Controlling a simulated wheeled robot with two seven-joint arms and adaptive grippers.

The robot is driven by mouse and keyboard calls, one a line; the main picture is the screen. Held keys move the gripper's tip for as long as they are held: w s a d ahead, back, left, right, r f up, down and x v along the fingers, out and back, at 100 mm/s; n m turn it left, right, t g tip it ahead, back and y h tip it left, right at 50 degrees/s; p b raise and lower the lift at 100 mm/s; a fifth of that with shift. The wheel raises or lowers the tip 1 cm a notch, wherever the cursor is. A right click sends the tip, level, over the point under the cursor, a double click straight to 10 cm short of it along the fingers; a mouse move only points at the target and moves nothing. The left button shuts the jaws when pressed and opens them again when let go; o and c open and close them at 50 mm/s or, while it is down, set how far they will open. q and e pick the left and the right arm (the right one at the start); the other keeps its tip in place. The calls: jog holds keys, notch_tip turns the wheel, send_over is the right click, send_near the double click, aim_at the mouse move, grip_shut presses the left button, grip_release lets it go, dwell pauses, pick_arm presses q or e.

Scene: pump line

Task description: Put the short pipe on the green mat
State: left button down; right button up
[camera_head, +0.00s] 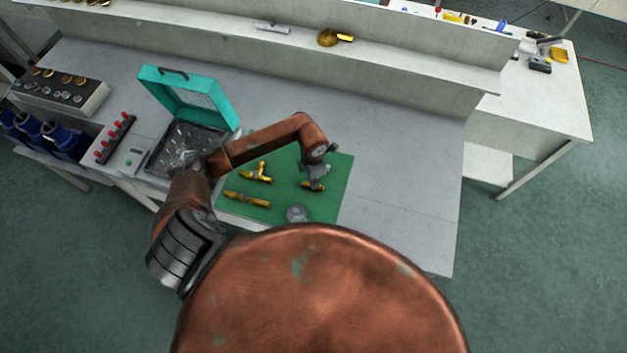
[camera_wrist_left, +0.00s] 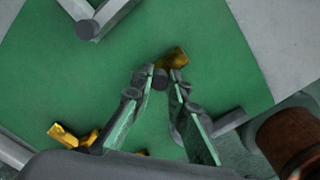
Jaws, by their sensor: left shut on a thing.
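The short pipe (camera_head: 307,185) is a small brass piece at the jaws of my left gripper (camera_head: 314,186), over the right part of the green mat (camera_head: 338,172). In the left wrist view, the fingers of my left gripper (camera_wrist_left: 162,78) come together at the short pipe (camera_wrist_left: 177,57), and its brass end shows beyond the tips. The green mat (camera_wrist_left: 225,65) lies under it. The gripper is shut on the pipe, and the fingers hide part of it. I cannot tell whether the pipe touches the mat. My right gripper is not in view.
A brass tee (camera_head: 259,175), a longer brass fitting (camera_head: 246,199) and a grey round part (camera_head: 297,213) lie on the mat. An open teal case (camera_head: 192,95) stands left of it. The grey bench (camera_head: 400,185) is clear to the right.

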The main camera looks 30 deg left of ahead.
pick_arm(q)
jog(key=shift+f, duration=0.2)
jog(key=c, duration=1.9)
grip_release()
jog(key=shift+r, duration=0.2)
jog(key=shift+r, duration=0.3)
notch_tip(320, 180, up, 12)
jog(key=shift+f+b, duration=0.25)
jog(key=shift+b, duration=0.55)
